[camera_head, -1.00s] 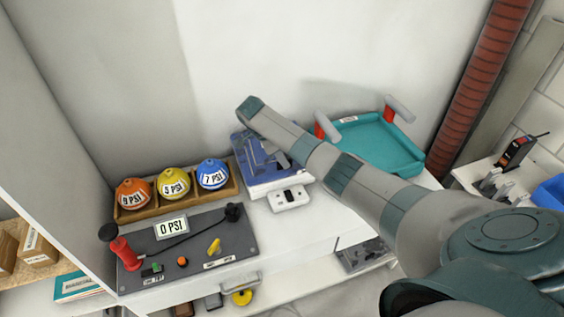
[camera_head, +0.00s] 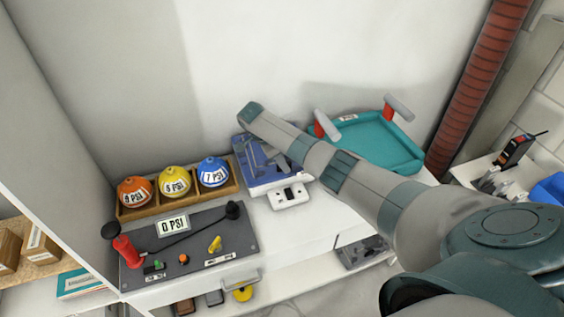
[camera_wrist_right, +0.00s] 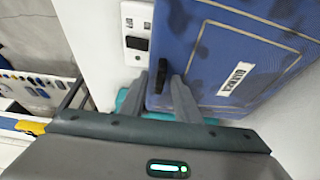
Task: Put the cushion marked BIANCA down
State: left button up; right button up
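The blue cushion (camera_head: 262,173) is at the middle of the white counter, behind a small white switch box. In the right wrist view the cushion (camera_wrist_right: 250,45) fills the upper right, with dark blotches and a white label whose tilted letters are hard to read. My right gripper (camera_head: 280,157) is at the cushion, partly hidden under my right arm. Whether the cushion touches the counter is unclear. My left gripper is out of view.
A wooden tray (camera_head: 232,188) with orange, yellow and blue PSI balls stands left. A grey panel (camera_head: 200,254) with levers lies in front of it. A teal tray (camera_head: 385,138) with red-posted handles is to the right. The white switch box (camera_head: 290,196) sits close to the cushion.

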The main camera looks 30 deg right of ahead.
jog(key=shift+r, duration=0.15)
jog(key=v, duration=1.2)
dwell(0.4)
